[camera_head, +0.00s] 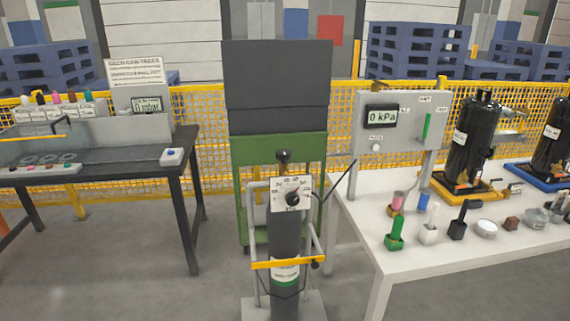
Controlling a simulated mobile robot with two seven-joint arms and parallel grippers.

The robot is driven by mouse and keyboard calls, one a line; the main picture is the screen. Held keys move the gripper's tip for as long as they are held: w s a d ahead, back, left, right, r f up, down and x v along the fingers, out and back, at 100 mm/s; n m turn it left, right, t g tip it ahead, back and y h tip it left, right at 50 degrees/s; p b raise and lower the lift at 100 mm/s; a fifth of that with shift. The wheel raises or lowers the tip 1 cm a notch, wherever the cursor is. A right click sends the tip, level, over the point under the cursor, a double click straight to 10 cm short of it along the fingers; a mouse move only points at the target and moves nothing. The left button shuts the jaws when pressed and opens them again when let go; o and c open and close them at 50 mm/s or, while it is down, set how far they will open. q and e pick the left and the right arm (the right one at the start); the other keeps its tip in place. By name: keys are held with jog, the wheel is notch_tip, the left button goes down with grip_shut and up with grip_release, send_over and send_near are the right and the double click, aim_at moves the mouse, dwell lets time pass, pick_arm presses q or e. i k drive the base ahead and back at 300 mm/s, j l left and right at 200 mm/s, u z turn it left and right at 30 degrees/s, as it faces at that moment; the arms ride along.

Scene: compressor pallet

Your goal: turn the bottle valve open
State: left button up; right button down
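A dark grey gas bottle (284,235) stands upright in a grey frame in the middle of the head view, held by a yellow bar (288,263). A white dial plate (291,194) with a black knob is in front of the bottle's upper part. I cannot tell whether the valve is open or shut. Neither of my grippers shows in this view.
A white table (420,252) at right bears a gauge panel (384,135) reading 0 kPa, black compressors (476,140) and several small items. A dark workbench (110,172) stands at left. A green and black cabinet (279,100) is behind the bottle. The floor between is clear.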

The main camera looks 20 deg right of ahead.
aim_at(284, 155)
jog(key=i+l+u, duration=0.1)
jog(key=l, duration=0.2)
jog(key=i+l+u, duration=0.1)
jog(key=l, duration=0.25)
jog(key=i+l+u, duration=0.1)
jog(key=i+l, duration=0.15)
jog(key=i+l+u, duration=0.1)
jog(key=l, duration=0.35)
jog(key=i+l+u, duration=0.1)
jog(key=l, duration=0.3)
jog(key=i, duration=0.05)
